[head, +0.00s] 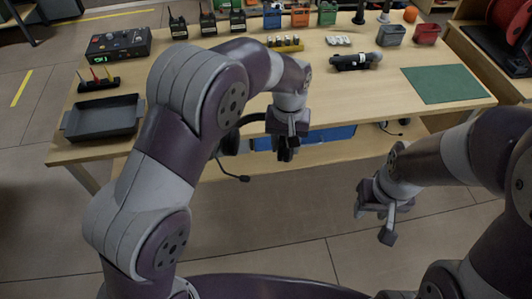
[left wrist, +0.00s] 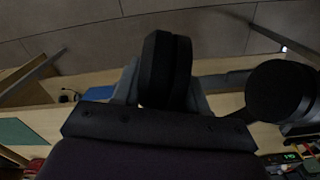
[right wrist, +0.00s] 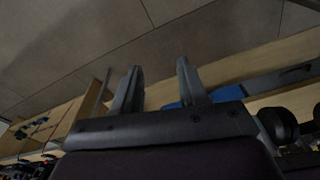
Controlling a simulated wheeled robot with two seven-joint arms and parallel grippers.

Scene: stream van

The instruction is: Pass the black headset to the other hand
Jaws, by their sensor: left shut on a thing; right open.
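The black headset (head: 230,142) hangs in front of the table's front edge, its headband running right to my left gripper (head: 287,140) and its microphone boom pointing down. My left gripper is shut on one ear cup, which shows between its fingers in the left wrist view (left wrist: 166,70); the other ear cup hangs free to the right there. My right gripper (head: 376,212) is open and empty, lower and to the right of the headset, apart from it. In the right wrist view its two fingers stand apart, and a dark round ear cup (right wrist: 279,125) shows at the right.
Several radios stand at the back. Floor before the table is clear.

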